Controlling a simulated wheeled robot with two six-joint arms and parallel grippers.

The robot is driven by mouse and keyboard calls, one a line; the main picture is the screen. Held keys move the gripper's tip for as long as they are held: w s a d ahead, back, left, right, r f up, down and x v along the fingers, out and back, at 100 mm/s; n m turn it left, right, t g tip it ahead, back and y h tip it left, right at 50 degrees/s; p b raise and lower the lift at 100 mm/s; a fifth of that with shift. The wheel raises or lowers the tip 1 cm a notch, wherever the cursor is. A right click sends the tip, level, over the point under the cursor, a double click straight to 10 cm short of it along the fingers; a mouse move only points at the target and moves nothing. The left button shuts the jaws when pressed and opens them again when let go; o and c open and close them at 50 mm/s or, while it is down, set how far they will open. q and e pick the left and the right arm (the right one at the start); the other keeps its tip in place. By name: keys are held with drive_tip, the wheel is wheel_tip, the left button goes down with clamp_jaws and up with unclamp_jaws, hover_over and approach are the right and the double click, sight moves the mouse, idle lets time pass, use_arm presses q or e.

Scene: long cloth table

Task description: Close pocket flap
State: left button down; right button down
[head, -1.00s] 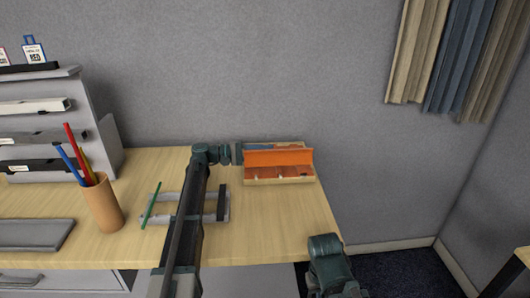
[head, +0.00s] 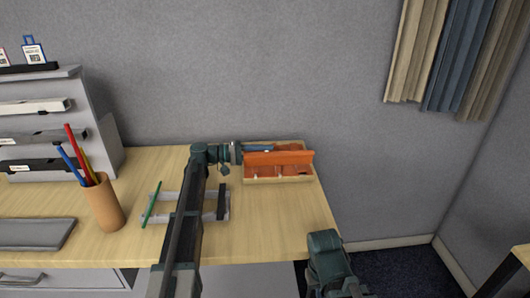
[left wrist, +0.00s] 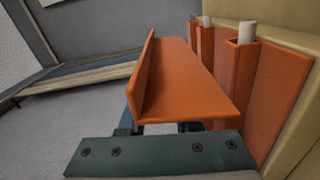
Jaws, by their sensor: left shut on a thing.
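A shallow, pale wood-coloured box (head: 247,180) with an orange inside stands at the table's back right. Its orange flap (head: 280,158) stands up lengthwise over the box, open. In the left wrist view the flap (left wrist: 190,85) is a bent orange panel with a raised lip, close in front of my palm. Beside it are orange pockets (left wrist: 243,75) with white-topped items. My left gripper (head: 258,149) reaches in from the left at the box's back-left side and is shut on the flap. The flap hides most of its fingers. My right gripper is not seen.
A tan cup (head: 103,203) of coloured pencils and a grey shelf unit stand at left. The table is clear in front of the box.

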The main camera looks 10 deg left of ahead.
use_arm(q)
drive_tip(key=shift+s, duration=0.1)
drive_tip(key=c, duration=0.9)
unclamp_jaws()
drive_tip(key=v, duration=1.4)
